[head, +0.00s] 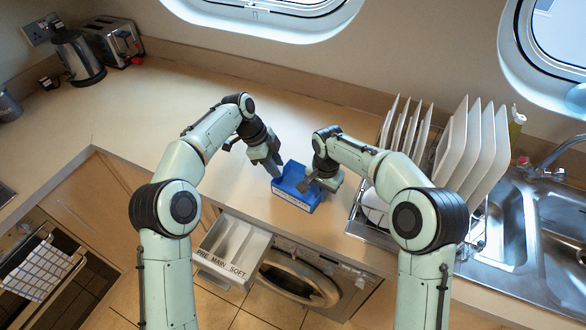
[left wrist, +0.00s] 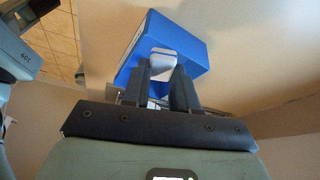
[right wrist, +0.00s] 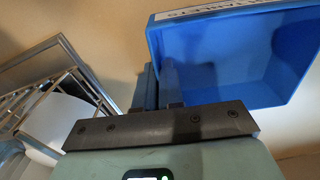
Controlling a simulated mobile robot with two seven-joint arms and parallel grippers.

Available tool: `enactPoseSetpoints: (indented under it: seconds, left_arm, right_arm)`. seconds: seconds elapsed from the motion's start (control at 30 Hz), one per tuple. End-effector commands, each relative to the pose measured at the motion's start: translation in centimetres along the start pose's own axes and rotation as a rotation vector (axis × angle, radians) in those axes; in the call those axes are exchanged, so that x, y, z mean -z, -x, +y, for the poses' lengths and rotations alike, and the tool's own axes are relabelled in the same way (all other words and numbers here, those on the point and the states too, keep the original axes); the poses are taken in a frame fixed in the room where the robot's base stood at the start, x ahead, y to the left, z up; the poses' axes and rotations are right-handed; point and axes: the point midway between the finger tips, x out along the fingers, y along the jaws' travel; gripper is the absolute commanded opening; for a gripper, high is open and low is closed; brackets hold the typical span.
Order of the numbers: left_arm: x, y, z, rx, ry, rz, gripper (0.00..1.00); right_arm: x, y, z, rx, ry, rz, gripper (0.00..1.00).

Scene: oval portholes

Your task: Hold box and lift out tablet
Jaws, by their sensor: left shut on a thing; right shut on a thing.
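The open blue box (head: 294,198) stands on the counter near its front edge, with a white label on its front. My right gripper (head: 307,184) is shut on the box's wall at its right end. In the right wrist view one finger is inside the box (right wrist: 235,55) and one outside; the part of the interior seen there is bare. My left gripper (head: 275,172) is at the box's left end. In the left wrist view it is shut on a white, rounded tablet (left wrist: 158,60), close against the box (left wrist: 190,42). I cannot tell whether the tablet is clear of the box.
A dish rack with white plates (head: 452,145) stands right of the box, close to my right arm, with a sink (head: 495,225) beyond. Below the counter edge, a detergent drawer (head: 232,250) is pulled out. The counter left of the box is clear; a kettle (head: 78,58) stands far left.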

Motion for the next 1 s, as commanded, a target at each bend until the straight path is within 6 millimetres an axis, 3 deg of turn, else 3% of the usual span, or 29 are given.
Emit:
enactPoseSetpoints:
  seconds: [0.2, 0.4, 0.6, 0.9, 0.93, 1.0]
  left_arm:
    - [-5.8, 2.4, -0.1, 0.004, 0.005, 0.0, 0.0]
    - [-9.1, 3.8, -0.1, 0.003, 0.002, 0.0, 0.0]
    - [-10.5, 4.3, 0.0, 0.001, 0.0, 0.001, 0.0]
    - [-10.6, 4.4, 0.0, 0.001, -0.001, 0.0, 0.0]
    - [-10.6, 4.4, 0.0, 0.001, -0.001, 0.0, 0.0]
    - [-10.6, 4.4, 0.0, 0.001, -0.001, 0.0, 0.0]
  right_arm:
    - [0.0, 0.0, 0.0, 0.0, 0.0, 0.0, 0.0]
    - [0.0, 0.0, 0.0, 0.0, 0.0, 0.0, 0.0]
    - [0.0, 0.0, 0.0, 0.0, 0.0, 0.0, 0.0]
    - [0.0, 0.0, 0.0, 0.0, 0.0, 0.0, 0.0]
    - [0.0, 0.0, 0.0, 0.0, 0.0, 0.0, 0.17]
    - [0.0, 0.0, 0.0, 0.0, 0.0, 0.0, 0.37]
